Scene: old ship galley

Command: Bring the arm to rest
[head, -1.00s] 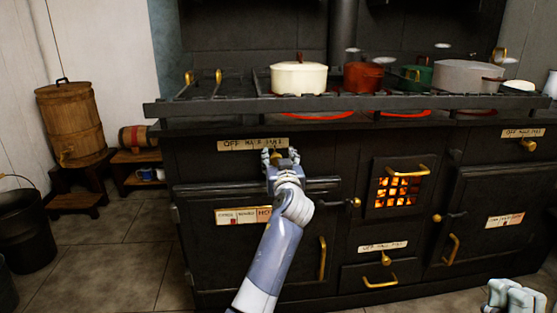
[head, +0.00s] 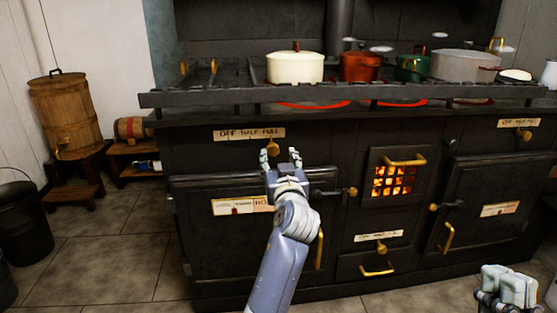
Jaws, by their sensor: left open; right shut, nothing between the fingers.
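My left gripper (head: 280,158) is in front of the stove's upper left front, with its fingers spread and nothing between them. It is just below the brass knob (head: 272,145) under the "OFF HALF FULL" label (head: 249,134), apart from it as far as I can see. My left arm reaches up to it from the bottom middle. My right gripper (head: 508,283) is at the bottom right corner, partly cut off by the frame edge. It is shut and holds nothing.
The black stove (head: 230,165) fills the middle and right. A cream pot (head: 295,66), a red pot (head: 360,67), a green pot (head: 412,67) and a grey pot (head: 465,66) stand on top. A fire glows behind the grate (head: 396,182).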

